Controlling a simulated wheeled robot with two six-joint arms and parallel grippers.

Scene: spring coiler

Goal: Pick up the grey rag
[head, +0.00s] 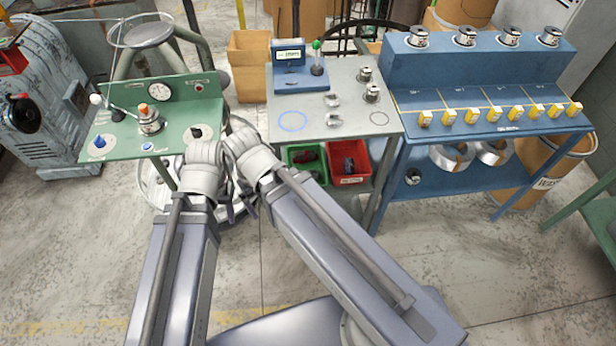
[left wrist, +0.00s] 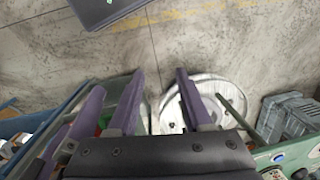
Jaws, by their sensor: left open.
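I cannot make out a grey rag in either view. My left gripper (head: 236,204) is mostly hidden behind my own arm in the head view, low in front of the gap between the green table (head: 180,130) and the grey cart (head: 345,112). My right gripper cannot be made out.
A green bin (head: 290,158) and a red bin (head: 348,179) with dark contents sit on the cart's lower shelf. A blue bench (head: 480,92) with yellow-tagged parts stands at right. A grey-blue machine (head: 45,100) stands at left. The near floor is mostly clear.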

